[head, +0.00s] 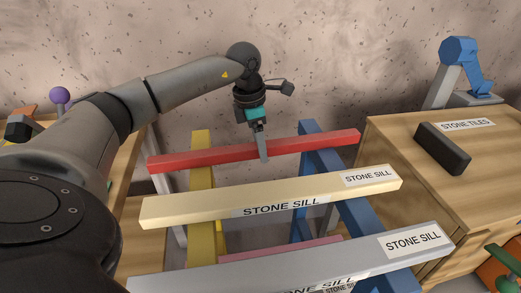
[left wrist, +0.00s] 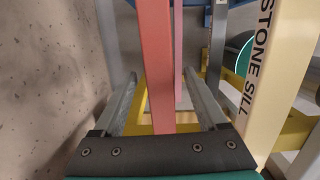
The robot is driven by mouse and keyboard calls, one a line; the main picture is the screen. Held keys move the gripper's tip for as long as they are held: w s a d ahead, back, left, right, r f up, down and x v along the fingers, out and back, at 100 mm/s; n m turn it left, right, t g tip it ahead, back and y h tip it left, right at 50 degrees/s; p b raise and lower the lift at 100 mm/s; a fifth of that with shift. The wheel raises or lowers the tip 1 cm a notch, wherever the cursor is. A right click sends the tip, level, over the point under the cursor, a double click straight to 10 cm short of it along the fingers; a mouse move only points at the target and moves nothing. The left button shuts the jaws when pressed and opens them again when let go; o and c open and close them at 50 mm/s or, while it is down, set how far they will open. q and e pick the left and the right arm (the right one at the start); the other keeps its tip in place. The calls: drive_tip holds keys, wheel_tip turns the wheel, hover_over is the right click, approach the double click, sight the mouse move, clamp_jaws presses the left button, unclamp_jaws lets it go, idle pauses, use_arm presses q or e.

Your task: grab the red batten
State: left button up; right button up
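The red batten (head: 205,159) lies across the yellow and blue trestle supports at the back, nearest the wall. My left gripper (head: 263,157) is above it near its middle, pointing down, with one finger passing in front of the batten. In the left wrist view the red batten (left wrist: 156,60) runs between the two spread fingers of my left gripper (left wrist: 160,75). Gaps show on both sides, and the fingers look apart from it. The far finger is mostly hidden in the head view. My right gripper is in neither view.
A cream stone sill (head: 225,203) and a grey sill (head: 290,260) lie in front of the batten. A pink bar (head: 290,250) is lower down. A wooden cabinet (head: 395,150) with a dark block (head: 443,148) stands right. The speckled wall (head: 330,60) is close behind.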

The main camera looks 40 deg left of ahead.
use_arm(q)
clamp_jaws()
idle(0.4)
